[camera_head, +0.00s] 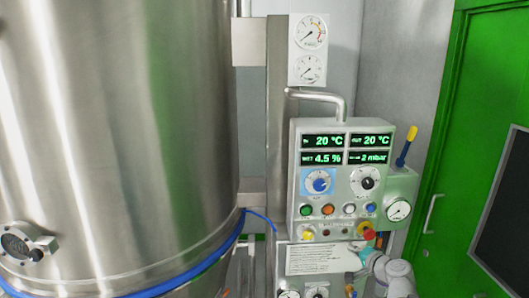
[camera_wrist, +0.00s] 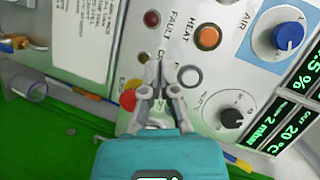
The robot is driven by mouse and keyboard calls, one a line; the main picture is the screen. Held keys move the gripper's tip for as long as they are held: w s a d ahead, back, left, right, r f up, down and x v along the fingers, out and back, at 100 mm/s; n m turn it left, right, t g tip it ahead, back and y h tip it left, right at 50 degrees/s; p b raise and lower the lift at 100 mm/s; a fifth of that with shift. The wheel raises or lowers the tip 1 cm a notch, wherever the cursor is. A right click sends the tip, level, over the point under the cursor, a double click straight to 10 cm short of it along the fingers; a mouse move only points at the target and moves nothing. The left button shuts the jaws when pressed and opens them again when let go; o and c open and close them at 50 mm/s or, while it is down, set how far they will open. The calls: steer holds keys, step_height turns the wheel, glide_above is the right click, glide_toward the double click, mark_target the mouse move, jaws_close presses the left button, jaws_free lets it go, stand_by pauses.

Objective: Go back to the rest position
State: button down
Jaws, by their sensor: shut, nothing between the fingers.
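My gripper (camera_wrist: 161,64) is in front of the control panel (camera_wrist: 190,15) in the wrist view, its fingers shut and empty. Its tips overlap the panel beside a white button (camera_wrist: 189,76); I cannot tell whether they touch it. In the head view my arm shows at the lower right, below the control panel (camera_head: 338,180), and the fingertips are hard to make out there.
The panel carries a blue knob (camera_head: 319,184), a black knob (camera_head: 367,182), coloured buttons and a red emergency stop (camera_head: 365,229). A lever with a yellow grip (camera_head: 411,133) stands at its right. A large steel vessel (camera_head: 115,130) fills the left; a green door (camera_head: 450,150) is at the right.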

steer(key=s+a+f+n+g, duration=0.55)
steer(key=a+f+g, duration=0.2)
steer(key=a, duration=0.25)
steer(key=s+f+n+g+h, duration=0.5)
steer(key=s+f+g, duration=0.1)
steer(key=s, duration=0.3)
steer(key=shift+a+h, duration=0.3)
steer(key=shift+a, duration=0.15)
steer(key=shift+s+f+g, duration=0.1)
steer(key=shift+g, duration=0.15)
stand_by(1.5)
